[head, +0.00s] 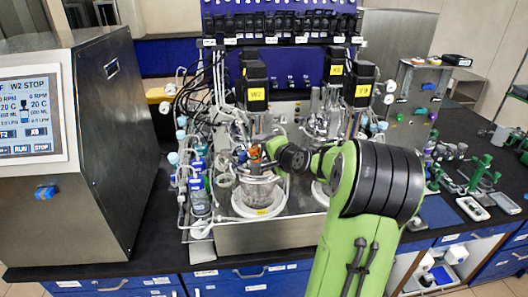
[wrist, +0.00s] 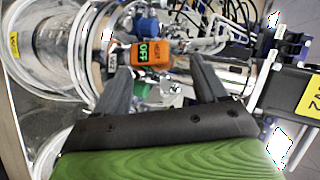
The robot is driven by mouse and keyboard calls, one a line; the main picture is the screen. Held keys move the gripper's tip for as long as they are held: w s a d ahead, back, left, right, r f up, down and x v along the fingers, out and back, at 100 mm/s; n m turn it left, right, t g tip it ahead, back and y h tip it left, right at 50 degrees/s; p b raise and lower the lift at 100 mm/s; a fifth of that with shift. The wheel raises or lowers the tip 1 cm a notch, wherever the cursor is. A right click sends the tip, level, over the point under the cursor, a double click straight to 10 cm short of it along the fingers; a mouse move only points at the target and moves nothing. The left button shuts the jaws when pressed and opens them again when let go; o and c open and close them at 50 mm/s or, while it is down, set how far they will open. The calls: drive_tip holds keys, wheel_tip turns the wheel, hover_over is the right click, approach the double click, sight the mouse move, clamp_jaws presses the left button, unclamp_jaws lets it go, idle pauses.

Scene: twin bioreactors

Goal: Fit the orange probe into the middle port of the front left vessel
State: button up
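The front left vessel (head: 258,192) is a clear glass jar under a motor labelled W2, standing on a white ring base. In the wrist view its glass (wrist: 45,50) lies at the left. A small orange block (wrist: 152,54) with a green display reading "OFF" sits at the vessel top; it also shows in the head view (head: 254,153). I cannot tell whether it is the orange probe's head. The middle port cannot be made out.
A second vessel (head: 322,190) stands right of the first, partly behind my arm. Cables and tubes crowd around the headplates. A steel cabinet with a screen (head: 30,112) stands at left. Blue-capped bottles (head: 198,180) stand left of the vessel. The black bench (head: 160,220) is clear at front left.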

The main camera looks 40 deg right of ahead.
drive_tip(key=shift+r+p, duration=0.4)
drive_tip(key=shift+r, duration=0.05)
drive_tip(key=v, duration=1.2)
drive_tip(key=shift+r+b, duration=0.2)
drive_tip(key=shift+b, duration=0.25)
drive_tip(key=a+f+n+g+y, duration=0.1)
drive_tip(key=a+f+n+g, duration=0.1)
drive_tip(key=a+n, duration=0.5)
drive_tip(key=a+f+n+g+y, duration=0.1)
drive_tip(key=a+f+n+g, duration=0.15)
drive_tip(key=a, duration=0.95)
drive_tip(key=s+a+f+n+g, duration=0.15)
drive_tip(key=s+a+n, duration=0.25)
drive_tip(key=s, duration=0.4)
drive_tip(key=s+a+f+n+g, duration=0.1)
drive_tip(key=s+a+n+g, duration=0.1)
drive_tip(key=s+a+n, duration=0.4)
drive_tip(key=shift+m+y, duration=0.3)
drive_tip(key=shift+m, duration=0.45)
drive_tip(key=f+b, duration=0.1)
drive_tip(key=d+f+b, duration=0.1)
drive_tip(key=f+b, duration=0.1)
drive_tip(key=s+f+b, duration=0.1)
drive_tip(key=b, duration=0.1)
drive_tip(key=shift+d+f, duration=0.15)
drive_tip(key=shift+f, duration=0.25)
